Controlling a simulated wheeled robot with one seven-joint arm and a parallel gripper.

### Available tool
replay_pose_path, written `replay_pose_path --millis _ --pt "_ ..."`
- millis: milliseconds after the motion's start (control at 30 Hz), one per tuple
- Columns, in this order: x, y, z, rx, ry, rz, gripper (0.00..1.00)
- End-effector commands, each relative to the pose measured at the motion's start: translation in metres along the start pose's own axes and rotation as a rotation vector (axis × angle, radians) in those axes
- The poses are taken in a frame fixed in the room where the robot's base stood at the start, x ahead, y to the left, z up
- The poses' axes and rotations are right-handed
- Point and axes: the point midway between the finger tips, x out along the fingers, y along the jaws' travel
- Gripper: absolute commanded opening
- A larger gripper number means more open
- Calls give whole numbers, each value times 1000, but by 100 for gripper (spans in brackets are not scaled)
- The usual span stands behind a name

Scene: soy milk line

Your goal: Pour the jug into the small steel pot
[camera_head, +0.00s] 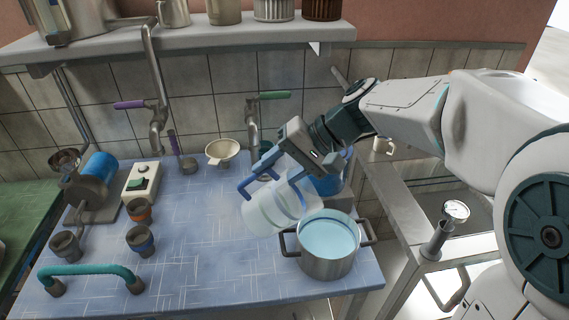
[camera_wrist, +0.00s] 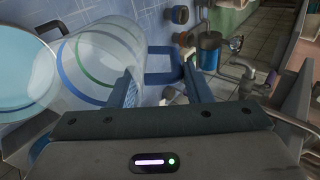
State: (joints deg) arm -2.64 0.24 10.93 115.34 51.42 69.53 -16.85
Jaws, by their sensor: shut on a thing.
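The clear jug (camera_head: 268,208) has a blue rim and a blue handle. It is tilted over toward the small steel pot (camera_head: 318,268), with its lower side close to the pot's left rim. My gripper (camera_head: 283,172) is shut on the jug's handle; in the wrist view the fingers (camera_wrist: 160,88) flank the blue handle (camera_wrist: 161,62). The jug also shows in the wrist view (camera_wrist: 95,62), with blue and green bands. The pot stands upright at the table's front right, holding pale blue liquid. No falling stream is clear, and how much the jug holds I cannot tell.
The blue table (camera_head: 190,260) also bears a teal bar handle (camera_head: 90,271), small dark cups with coloured bands (camera_head: 140,240), a switch box (camera_head: 141,182) and a strainer (camera_head: 222,151). Taps (camera_head: 157,115) rise behind. A metal stand with a gauge (camera_head: 456,210) is at the right.

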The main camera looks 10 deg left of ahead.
Motion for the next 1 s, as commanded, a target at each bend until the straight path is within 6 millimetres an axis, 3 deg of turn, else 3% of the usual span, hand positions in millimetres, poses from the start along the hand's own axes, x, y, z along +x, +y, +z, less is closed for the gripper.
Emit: replay_pose_path --millis 600,1000 --pt "26 -16 1 -5 -6 409 0" --pt "41 -11 1 -2 -10 568 0"
